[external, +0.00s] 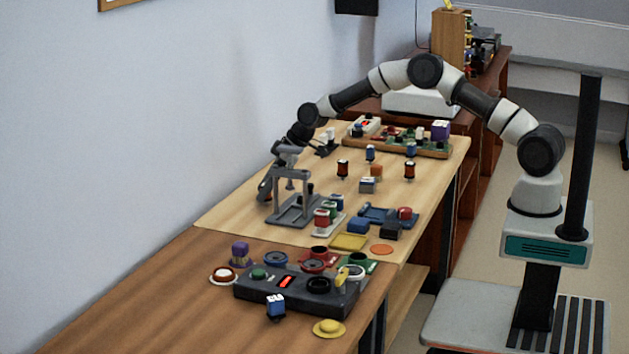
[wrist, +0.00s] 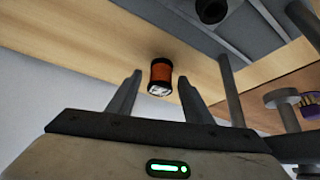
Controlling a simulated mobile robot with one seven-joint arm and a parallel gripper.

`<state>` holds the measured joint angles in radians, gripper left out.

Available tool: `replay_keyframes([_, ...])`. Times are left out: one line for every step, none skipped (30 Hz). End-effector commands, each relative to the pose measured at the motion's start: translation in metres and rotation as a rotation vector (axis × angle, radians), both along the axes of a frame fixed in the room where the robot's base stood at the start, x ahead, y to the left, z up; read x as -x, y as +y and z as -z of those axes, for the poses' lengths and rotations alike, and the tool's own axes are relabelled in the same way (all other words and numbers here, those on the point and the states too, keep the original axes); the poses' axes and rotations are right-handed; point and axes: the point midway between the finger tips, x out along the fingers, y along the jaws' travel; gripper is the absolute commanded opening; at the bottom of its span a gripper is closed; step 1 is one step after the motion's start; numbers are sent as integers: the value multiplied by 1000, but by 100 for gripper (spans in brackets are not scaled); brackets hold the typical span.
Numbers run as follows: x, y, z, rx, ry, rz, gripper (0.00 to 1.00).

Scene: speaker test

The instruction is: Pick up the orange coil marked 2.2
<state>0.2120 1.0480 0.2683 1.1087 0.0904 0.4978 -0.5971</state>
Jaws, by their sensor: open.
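An orange coil with black ends (wrist: 161,73) shows in the wrist view, with a pale marked face toward the camera. The marking is too small to read. My gripper (wrist: 159,80) is open, with one finger on each side of the coil in the picture and clear gaps to it. In the external view, my gripper (external: 326,146) is near the wall side of the light table. I cannot tell from the external view which is marked 2.2.
A grey press stand (external: 292,207) rises left of the coils. A wooden tray of parts (external: 437,153) lies behind. A dark control box (external: 290,291) occupies the front table. The wall borders the left side.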

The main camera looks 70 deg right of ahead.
Motion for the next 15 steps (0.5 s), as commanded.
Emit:
replay_keyframes([0,0,0,0,0,0,46])
replay_keyframes([0,0,0,0,0,0,41])
replay_keyframes([0,0,0,0,0,0,34])
replay_keyframes([0,0,0,0,0,0,29])
replay_keyframes([0,0,0,0,0,0,24])
replay_keyframes([0,0,0,0,1,0,18])
replay_keyframes([0,0,0,0,1,0,13])
replay_keyframes([0,0,0,0,1,0,7])
replay_keyframes([0,0,0,0,1,0,4])
replay_keyframes([0,0,0,0,0,0,4])
replay_keyframes([0,0,0,0,0,0,4])
replay_keyframes([0,0,0,0,0,0,4])
replay_keyframes([0,0,0,0,0,0,4])
replay_keyframes([0,0,0,0,0,0,4])
replay_keyframes([0,0,-1,0,0,0,4])
